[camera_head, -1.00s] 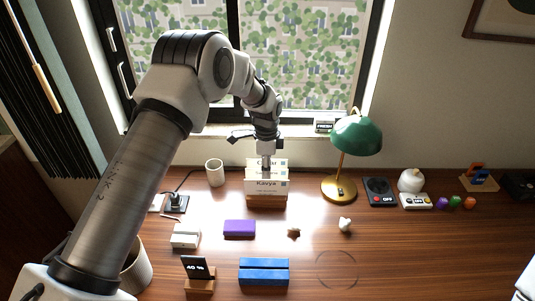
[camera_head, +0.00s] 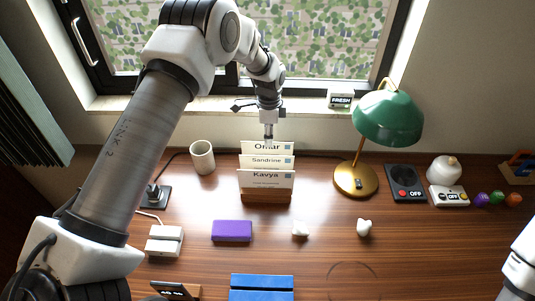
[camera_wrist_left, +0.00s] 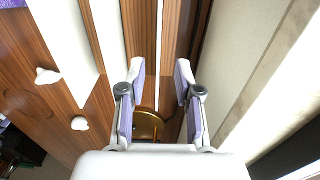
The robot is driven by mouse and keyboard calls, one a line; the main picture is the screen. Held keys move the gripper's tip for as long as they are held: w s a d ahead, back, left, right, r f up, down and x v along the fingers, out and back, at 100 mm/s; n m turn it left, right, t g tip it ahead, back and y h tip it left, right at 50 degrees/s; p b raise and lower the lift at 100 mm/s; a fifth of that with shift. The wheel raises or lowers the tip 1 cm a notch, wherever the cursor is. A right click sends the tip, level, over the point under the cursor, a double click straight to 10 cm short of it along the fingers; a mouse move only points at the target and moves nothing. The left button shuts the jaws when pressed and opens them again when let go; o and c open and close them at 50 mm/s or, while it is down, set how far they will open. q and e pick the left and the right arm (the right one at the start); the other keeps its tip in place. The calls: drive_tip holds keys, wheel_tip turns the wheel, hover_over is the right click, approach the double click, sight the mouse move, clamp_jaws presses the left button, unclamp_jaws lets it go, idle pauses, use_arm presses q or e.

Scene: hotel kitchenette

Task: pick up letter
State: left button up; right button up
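White letters stand upright in a wooden holder (camera_head: 266,197) on the desk. The front one, Kavya (camera_head: 265,182), the middle one, Sandrine (camera_head: 252,161), and the back one, Omar (camera_head: 250,147), are stacked in steps. My left gripper (camera_head: 269,138) points down at the top edge of the Omar letter. In the left wrist view my left gripper (camera_wrist_left: 158,100) is open, and a thin white letter edge (camera_wrist_left: 158,45) lines up between its fingers. I cannot tell whether the fingers are level with that edge. My right arm shows only partly at the right edge; its gripper is out of view.
A green lamp (camera_head: 388,118) with a brass base stands right of the holder, and a mug (camera_head: 202,157) stands left. A purple block (camera_head: 232,231), small white figures (camera_head: 364,227) and a blue block (camera_head: 262,283) lie in front. The window is close behind.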

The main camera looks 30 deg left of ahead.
use_arm(q)
drive_tip(key=f, duration=0.1)
drive_tip(key=f+p, duration=0.1)
drive_tip(key=f, duration=0.1)
drive_tip(key=f+p, duration=0.1)
drive_tip(key=f, duration=0.1)
drive_tip(key=shift+s+a, duration=0.15)
drive_tip(key=shift+s, duration=0.1)
drive_tip(key=shift+w+f, duration=0.1)
drive_tip(key=shift+f, duration=0.15)
clamp_jaws()
drive_tip(key=shift+r, duration=0.15)
wheel_tip(320, 180, up, 9)
drive_tip(key=shift+r+b, duration=0.2)
drive_tip(key=shift+b, duration=1.05)
drive_tip(key=shift+r, duration=0.2)
